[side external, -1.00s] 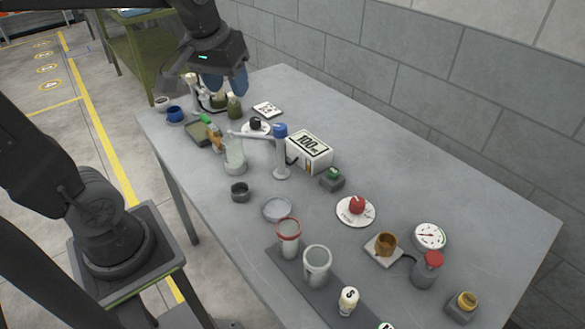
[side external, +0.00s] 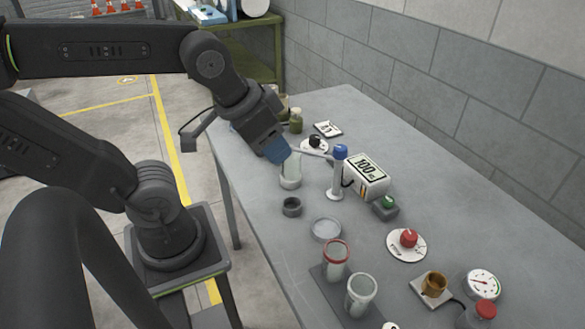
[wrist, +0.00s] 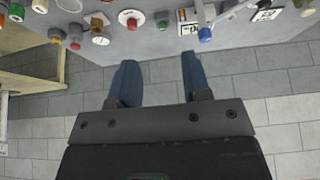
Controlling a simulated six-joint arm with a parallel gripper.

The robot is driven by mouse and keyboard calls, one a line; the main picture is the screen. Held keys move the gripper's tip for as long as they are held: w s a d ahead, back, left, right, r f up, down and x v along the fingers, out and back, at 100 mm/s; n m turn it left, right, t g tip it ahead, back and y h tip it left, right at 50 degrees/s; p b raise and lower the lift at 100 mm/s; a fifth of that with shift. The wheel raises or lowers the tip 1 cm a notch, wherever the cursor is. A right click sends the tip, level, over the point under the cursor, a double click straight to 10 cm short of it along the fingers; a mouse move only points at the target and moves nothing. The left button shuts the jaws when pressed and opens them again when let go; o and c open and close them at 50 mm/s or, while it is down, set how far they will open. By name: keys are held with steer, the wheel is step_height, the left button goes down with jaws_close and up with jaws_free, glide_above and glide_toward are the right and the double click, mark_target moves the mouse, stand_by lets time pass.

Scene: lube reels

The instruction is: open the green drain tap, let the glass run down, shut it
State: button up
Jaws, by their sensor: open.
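The green drain tap cannot be made out in the side view, where my gripper and wrist cover the area behind and left of the glass. The pale, clear glass (side external: 290,175) stands upright on the table, its upper part partly covered by my fingers. My gripper (side external: 279,151) has blue fingers that overlap the glass's top in the picture; I cannot tell the real gap. In the wrist view my gripper (wrist: 159,62) is open, with nothing between the fingers.
A blue-capped post (side external: 338,172) with an arm stands right of the glass, by a white box marked 100 (side external: 366,176). A dark ring (side external: 292,207) and a shallow dish (side external: 326,229) lie nearer. A green button (side external: 387,203) and a red knob (side external: 408,238) sit further right.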

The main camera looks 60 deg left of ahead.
steer(key=shift+w+a+r, duration=0.1)
steer(key=shift+w+r, duration=0.05)
steer(key=shift+c, duration=0.7)
steer(key=shift+g+y, duration=0.4)
steer(key=shift+g, duration=0.4)
steer(key=w+a+r, duration=0.1)
steer(key=w, duration=0.1)
steer(key=w+a, duration=0.1)
steer(key=w, duration=0.1)
steer(key=w+a+r, duration=0.1)
steer(key=w+a, duration=0.1)
steer(key=shift+r, duration=0.3)
steer(key=c, duration=0.6)
steer(key=w+a+g, duration=0.1)
steer(key=w+a, duration=0.3)
steer(key=w+a+g, duration=0.1)
steer(key=w+a, duration=0.3)
steer(key=a, duration=0.1)
steer(key=shift+w+r, duration=0.15)
jaws_close()
steer(key=w+a+f+g, duration=0.2)
steer(key=a+f, duration=0.3)
steer(key=a, duration=0.5)
steer(key=w+a+f+g, duration=0.2)
steer(key=a+f, duration=0.3)
steer(key=a, duration=0.6)
steer(key=shift+w+a+h, duration=0.3)
steer(key=shift+w+h, duration=0.1)
steer(key=shift+w, duration=0.5)
